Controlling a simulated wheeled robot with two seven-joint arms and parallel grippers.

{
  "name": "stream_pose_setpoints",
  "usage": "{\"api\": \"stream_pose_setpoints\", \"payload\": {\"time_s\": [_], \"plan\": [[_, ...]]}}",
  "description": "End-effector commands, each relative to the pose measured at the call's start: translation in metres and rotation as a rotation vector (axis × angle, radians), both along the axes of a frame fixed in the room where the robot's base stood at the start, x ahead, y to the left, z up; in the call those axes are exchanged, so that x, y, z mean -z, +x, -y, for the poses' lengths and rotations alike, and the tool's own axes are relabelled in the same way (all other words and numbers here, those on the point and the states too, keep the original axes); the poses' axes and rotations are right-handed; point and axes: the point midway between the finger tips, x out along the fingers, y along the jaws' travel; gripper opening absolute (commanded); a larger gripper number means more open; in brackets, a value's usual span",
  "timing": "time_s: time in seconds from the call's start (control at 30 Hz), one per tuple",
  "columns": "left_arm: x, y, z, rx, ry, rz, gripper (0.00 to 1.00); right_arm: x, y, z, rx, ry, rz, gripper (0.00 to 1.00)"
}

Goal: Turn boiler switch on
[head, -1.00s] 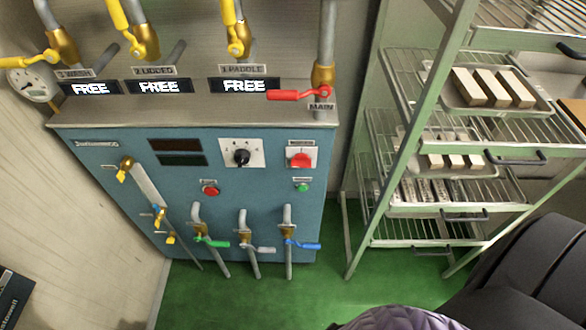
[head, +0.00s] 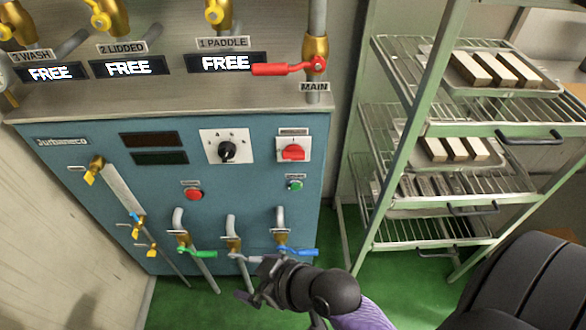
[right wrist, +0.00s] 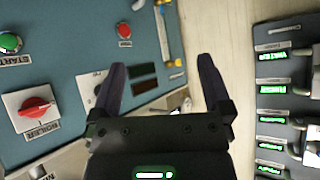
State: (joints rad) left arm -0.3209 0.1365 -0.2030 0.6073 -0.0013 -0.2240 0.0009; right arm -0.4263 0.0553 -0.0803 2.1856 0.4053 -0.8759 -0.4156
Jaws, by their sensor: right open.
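The boiler switch (head: 293,152) is a red rotary knob on a white plate at the upper right of the blue panel. It also shows in the right wrist view (right wrist: 36,108), at the left, above a label that reads BOILER. My right gripper (head: 252,277) is in front of the lower part of the panel in the head view, below the switch and near the pipe valves. In the right wrist view my right gripper (right wrist: 160,75) has its two fingers spread with nothing between them. It is apart from the switch. My left gripper is not in view.
A green button (head: 295,185), a red button (head: 194,194) and a black dial (head: 227,151) are near the switch. A red main valve lever (head: 285,69) is above it. Blue (head: 297,251) and green (head: 197,253) valve handles stick out below. A tray rack (head: 400,150) stands at the right.

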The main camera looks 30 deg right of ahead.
Motion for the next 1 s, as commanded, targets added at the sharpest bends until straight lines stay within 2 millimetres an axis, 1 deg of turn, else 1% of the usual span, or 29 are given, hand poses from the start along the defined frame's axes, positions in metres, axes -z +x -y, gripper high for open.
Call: {"api": "stream_pose_setpoints", "payload": {"time_s": [0.03, 0.1, 0.17, 0.2, 0.27, 0.33, 0.37, 0.4, 0.5, 0.6, 0.67, 0.77, 0.9, 1.0], "plan": [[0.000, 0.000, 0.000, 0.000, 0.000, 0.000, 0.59, -0.006, 0.014, -0.002, 0.010, 0.028, 0.081, 1.00], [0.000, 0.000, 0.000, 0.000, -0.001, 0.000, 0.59, -0.017, 0.035, 0.000, 0.043, 0.067, 0.218, 1.00], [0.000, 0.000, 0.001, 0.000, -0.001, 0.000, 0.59, -0.027, 0.054, 0.005, 0.098, 0.092, 0.338, 1.00], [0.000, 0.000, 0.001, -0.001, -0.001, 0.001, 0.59, -0.034, 0.065, 0.012, 0.152, 0.103, 0.417, 1.00], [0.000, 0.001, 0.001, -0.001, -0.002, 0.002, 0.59, -0.042, 0.082, 0.029, 0.259, 0.104, 0.533, 1.00], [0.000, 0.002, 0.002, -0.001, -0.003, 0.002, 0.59, -0.048, 0.096, 0.055, 0.426, 0.080, 0.644, 1.00], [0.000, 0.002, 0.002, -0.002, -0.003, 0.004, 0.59, -0.048, 0.100, 0.068, 0.508, 0.060, 0.680, 1.00], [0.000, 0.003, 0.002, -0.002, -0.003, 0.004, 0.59, -0.047, 0.103, 0.086, 0.620, 0.026, 0.711, 1.00], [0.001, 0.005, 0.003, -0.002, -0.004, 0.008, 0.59, -0.037, 0.100, 0.122, 0.847, -0.066, 0.726, 1.00], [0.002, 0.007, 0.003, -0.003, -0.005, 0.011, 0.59, -0.030, 0.097, 0.137, 0.951, -0.116, 0.711, 1.00], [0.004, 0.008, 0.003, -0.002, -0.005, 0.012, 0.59, -0.028, 0.101, 0.142, 0.966, -0.126, 0.710, 1.00], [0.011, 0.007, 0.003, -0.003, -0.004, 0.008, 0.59, -0.027, 0.119, 0.154, 0.967, -0.126, 0.713, 1.00], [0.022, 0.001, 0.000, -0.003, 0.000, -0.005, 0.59, -0.026, 0.148, 0.171, 0.965, -0.125, 0.712, 1.00], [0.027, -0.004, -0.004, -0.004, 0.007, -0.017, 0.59, -0.026, 0.163, 0.181, 0.964, -0.125, 0.711, 1.00]]}}
